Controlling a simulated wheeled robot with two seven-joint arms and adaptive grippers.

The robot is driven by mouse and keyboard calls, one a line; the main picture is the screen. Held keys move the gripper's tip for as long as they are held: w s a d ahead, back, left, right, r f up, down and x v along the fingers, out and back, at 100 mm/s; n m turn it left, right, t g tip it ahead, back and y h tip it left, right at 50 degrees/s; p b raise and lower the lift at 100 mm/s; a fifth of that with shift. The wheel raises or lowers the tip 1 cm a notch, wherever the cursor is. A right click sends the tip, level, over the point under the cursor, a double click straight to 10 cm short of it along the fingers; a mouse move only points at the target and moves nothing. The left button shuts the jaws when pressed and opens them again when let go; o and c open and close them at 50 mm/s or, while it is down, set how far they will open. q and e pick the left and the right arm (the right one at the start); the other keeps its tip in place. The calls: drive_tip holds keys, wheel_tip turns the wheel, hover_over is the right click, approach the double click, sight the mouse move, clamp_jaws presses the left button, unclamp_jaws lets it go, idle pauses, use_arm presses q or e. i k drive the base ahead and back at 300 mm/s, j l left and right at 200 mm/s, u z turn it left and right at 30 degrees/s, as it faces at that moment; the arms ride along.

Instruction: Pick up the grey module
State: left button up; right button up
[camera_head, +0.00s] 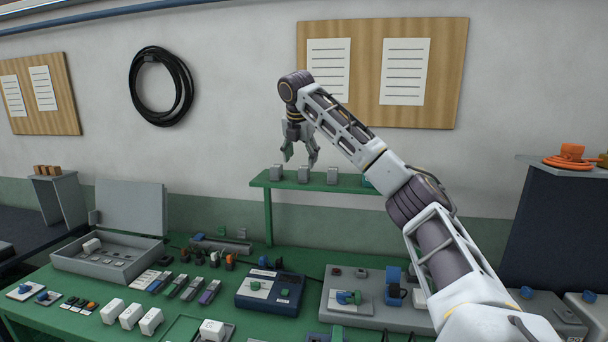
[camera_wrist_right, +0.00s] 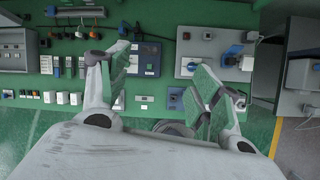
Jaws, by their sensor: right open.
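My right gripper (camera_head: 300,164) is open and points down, in front of or above the left and middle blocks; the exact gap is unclear. In the right wrist view its fingers (camera_wrist_right: 160,88) are spread with nothing held between them. I cannot make out the shelf blocks in that view. My left gripper is not in view.
The green table below holds an open grey case (camera_head: 110,262), a blue device (camera_head: 270,290), a grey panel (camera_head: 390,318) and several small coloured connectors. White blocks (camera_head: 130,316) stand at the front left. Notice boards and a black cable coil hang on the wall.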

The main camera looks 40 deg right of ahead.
sight(303, 171)
drive_tip(key=i+l, duration=0.7)
drive_tip(key=l, duration=0.15)
